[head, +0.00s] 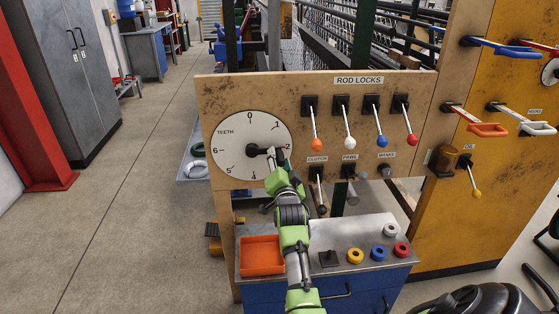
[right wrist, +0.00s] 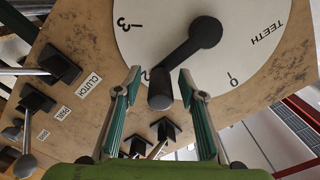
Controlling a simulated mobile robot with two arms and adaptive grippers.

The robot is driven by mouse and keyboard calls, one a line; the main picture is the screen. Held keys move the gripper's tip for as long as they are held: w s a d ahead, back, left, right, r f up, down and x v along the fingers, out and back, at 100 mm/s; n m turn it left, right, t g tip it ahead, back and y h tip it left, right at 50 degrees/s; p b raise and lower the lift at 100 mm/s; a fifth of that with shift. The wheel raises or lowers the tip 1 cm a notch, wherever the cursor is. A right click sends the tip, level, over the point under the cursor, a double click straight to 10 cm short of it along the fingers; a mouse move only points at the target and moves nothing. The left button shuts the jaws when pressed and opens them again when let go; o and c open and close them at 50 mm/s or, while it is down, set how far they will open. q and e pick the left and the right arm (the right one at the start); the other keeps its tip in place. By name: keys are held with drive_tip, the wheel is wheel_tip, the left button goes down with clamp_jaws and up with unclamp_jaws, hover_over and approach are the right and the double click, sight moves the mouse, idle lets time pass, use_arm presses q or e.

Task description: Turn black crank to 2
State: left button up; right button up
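The round white TEETH dial (head: 240,132) is on the tan panel, with numbers around its rim. Its black crank (head: 258,151) points right, toward the 2. In the right wrist view the black crank (right wrist: 190,45) runs from its hub to a dark knob (right wrist: 160,88) beside the 2. My right gripper (head: 279,158) is at the dial's right edge by the crank's handle. In the right wrist view this gripper (right wrist: 160,86) is open, with the knob between its fingers and gaps on both sides. My left gripper is not in view.
ROD LOCKS levers with orange (head: 316,145), white, blue and red knobs stand right of the dial. The clutch lever (head: 319,190) is close to my right arm. Below are a blue cabinet with an orange tray (head: 262,255) and several coloured rings. The floor at left is clear.

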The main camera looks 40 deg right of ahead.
drive_tip(key=shift+s+r, duration=0.1)
drive_tip(key=shift+r, duration=0.05)
wheel_tip(320, 180, up, 10)
drive_tip(key=shift+f, duration=0.1)
drive_tip(key=shift+c, duration=0.3)
